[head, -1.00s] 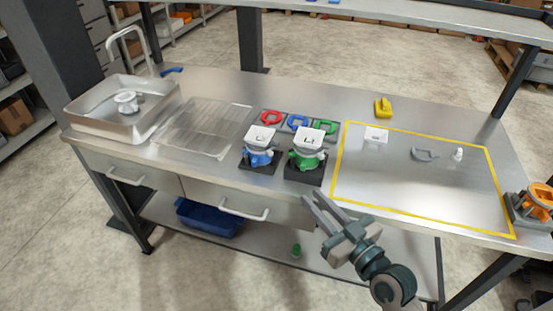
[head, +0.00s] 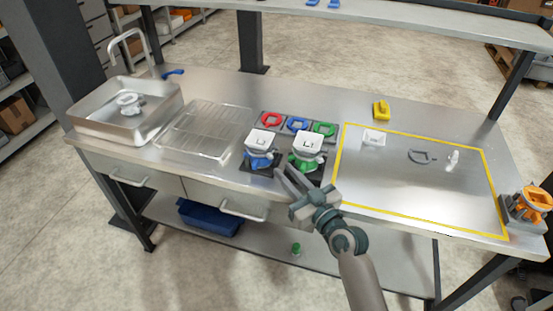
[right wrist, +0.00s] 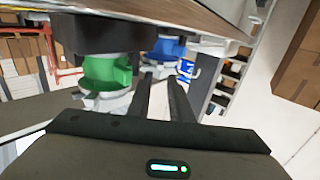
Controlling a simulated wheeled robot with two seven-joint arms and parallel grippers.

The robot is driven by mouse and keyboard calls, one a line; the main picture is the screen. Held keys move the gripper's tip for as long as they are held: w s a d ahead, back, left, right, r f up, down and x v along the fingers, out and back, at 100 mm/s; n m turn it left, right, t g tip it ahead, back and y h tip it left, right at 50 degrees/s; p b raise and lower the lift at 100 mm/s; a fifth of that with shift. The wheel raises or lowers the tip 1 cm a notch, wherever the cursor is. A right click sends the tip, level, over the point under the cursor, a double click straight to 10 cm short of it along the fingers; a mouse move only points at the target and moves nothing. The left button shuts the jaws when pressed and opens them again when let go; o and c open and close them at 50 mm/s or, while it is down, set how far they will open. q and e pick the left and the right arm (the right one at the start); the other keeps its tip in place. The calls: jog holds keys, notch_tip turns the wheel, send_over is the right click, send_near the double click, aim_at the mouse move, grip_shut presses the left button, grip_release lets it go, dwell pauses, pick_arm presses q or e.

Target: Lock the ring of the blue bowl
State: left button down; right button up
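The blue dispenser (head: 257,162), with a white square hopper on top, stands on a dark base on the bench, left of the green dispenser (head: 305,163). In the right wrist view the blue dispenser (right wrist: 166,47) shows beyond the fingertips, with the green dispenser (right wrist: 105,72) nearer on the left. My right gripper (head: 284,171) is at the bench's front edge, in front of the gap between the two dispensers. In the right wrist view its fingers (right wrist: 160,77) are apart with nothing between them. I cannot tell whether the ring is locked. My left gripper is out of view.
Red (head: 272,120), blue (head: 297,124) and green (head: 325,129) loop-shaped pieces lie behind the dispensers. A drain tray (head: 205,130) and sink (head: 98,128) are left. The yellow-outlined area on the right has free room. An orange device (head: 530,205) stands far right.

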aim_at(272, 157)
jog(key=shift+p+x, duration=0.5)
jog(key=shift+x, duration=2.25)
grip_shut()
